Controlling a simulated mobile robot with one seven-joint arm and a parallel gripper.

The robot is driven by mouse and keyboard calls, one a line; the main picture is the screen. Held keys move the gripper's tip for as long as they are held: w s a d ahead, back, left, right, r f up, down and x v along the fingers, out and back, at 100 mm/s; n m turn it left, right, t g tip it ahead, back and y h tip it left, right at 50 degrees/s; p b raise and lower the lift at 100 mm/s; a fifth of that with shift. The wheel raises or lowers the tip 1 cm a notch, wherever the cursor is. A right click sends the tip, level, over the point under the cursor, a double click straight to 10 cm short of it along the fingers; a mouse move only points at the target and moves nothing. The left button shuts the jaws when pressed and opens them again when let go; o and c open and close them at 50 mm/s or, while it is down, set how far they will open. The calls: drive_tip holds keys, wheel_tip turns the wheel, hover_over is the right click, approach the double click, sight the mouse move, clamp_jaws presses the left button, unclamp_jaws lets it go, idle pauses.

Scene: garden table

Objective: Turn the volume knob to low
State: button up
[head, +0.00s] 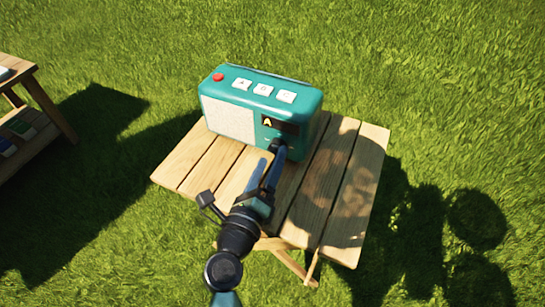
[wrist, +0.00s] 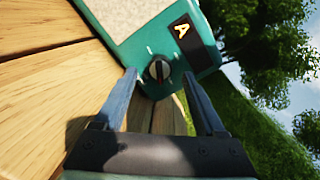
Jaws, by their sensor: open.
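A teal radio (head: 262,92) stands on the wooden garden table (head: 345,190). Its front has a pale speaker panel and a dark display (head: 281,126) with a yellow "A". The dark volume knob (wrist: 159,70) sits below the display, with small light marks around it. Its pointer line looks hard to read against the marks. My gripper (head: 270,158) is open in front of the radio's lower right front. In the wrist view its two fingers (wrist: 162,83) stand apart, one on each side of the knob, and I see no contact with it. In the head view the fingers partly hide the knob.
The radio's top carries a red button (head: 218,77) and three white keys (head: 264,90). Bare table planks lie to the right of the radio. A second wooden table (head: 40,98) stands at the far left on the grass.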

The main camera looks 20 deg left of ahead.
drive_tip(key=shift+w, duration=0.95)
clamp_jaws()
